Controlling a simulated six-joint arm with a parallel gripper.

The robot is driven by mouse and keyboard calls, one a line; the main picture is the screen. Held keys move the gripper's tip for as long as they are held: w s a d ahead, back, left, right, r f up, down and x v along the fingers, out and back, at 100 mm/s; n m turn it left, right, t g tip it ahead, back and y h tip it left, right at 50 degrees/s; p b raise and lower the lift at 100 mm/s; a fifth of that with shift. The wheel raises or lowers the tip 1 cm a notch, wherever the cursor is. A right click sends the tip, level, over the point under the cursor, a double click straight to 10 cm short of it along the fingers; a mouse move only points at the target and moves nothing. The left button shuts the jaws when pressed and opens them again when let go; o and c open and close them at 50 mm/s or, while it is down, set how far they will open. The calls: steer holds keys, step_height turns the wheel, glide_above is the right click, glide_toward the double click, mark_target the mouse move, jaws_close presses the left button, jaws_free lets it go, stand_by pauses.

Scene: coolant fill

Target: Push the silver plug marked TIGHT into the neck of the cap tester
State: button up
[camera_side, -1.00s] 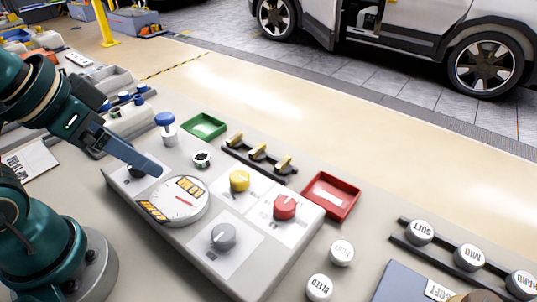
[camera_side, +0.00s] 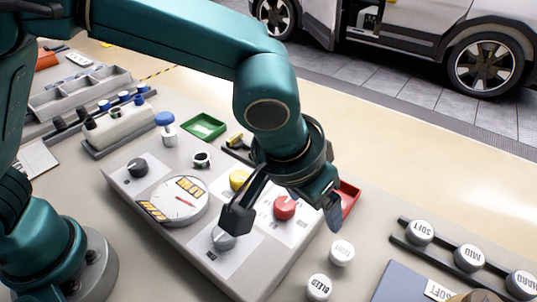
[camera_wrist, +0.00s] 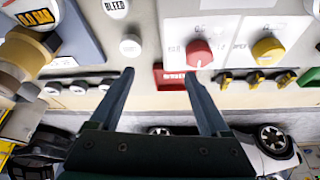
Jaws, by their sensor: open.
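A silver plug (camera_side: 341,252) with blurred lettering, likely the TIGHT one, stands on the bench beside the plug marked BLEED (camera_side: 318,287). A blue-grey block, probably the cap tester (camera_side: 402,284), is cut off at the lower right. A brass round part, probably its neck (camera_side: 480,296), shows only at its top. The wrist view shows the block (camera_wrist: 78,38) at upper left. My gripper (camera_side: 282,227) is open and empty above the console; its fingers (camera_wrist: 158,74) straddle nothing.
The grey console (camera_side: 205,248) carries a gauge and a red knob (camera_side: 285,207). A red tray (camera_side: 349,197) lies behind it, partly hidden by my gripper. Plugs marked SOFT (camera_side: 420,231), MID (camera_side: 469,257) and HARD (camera_side: 521,284) stand in a black rack at right.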

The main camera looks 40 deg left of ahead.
mark_target(339, 254)
steer(key=d+f, duration=0.2)
steer(key=s+d+f, duration=0.1)
steer(key=d+f, duration=0.1)
steer(key=d, duration=0.1)
steer(key=shift+f, duration=0.15)
steer(key=shift+x, duration=2.55)
steer(key=shift+s+d, duration=0.1)
jaws_close()
